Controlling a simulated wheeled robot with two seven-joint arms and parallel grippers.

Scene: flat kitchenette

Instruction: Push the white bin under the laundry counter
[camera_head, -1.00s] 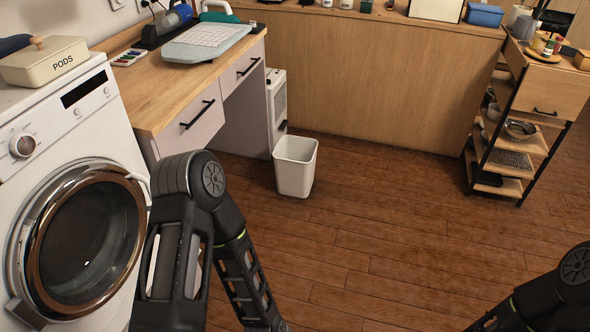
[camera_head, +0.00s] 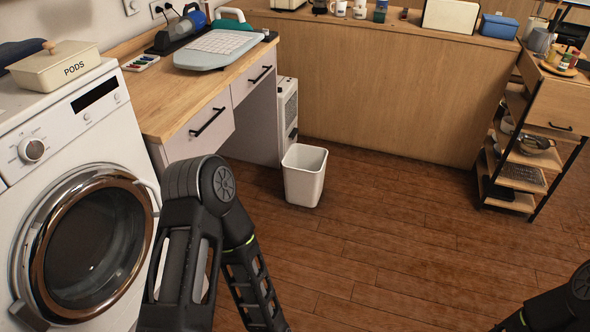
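The white bin (camera_head: 304,181) stands upright and looks empty on the wooden floor, just right of the laundry counter's opening. The laundry counter (camera_head: 168,98) has a wooden top and white drawers, with dark space under its far part. My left arm reaches in at the lower middle, between the washing machine and the bin, well short of the bin. Its gripper is below the picture's edge. Only a bit of my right arm shows at the lower right corner; its gripper is out of view.
A washing machine (camera_head: 88,225) stands at the left. A white heater-like unit (camera_head: 287,110) stands behind the bin against the wooden partition (camera_head: 385,95). A shelf cart (camera_head: 540,135) is at the right. The floor (camera_head: 400,235) in the middle is clear.

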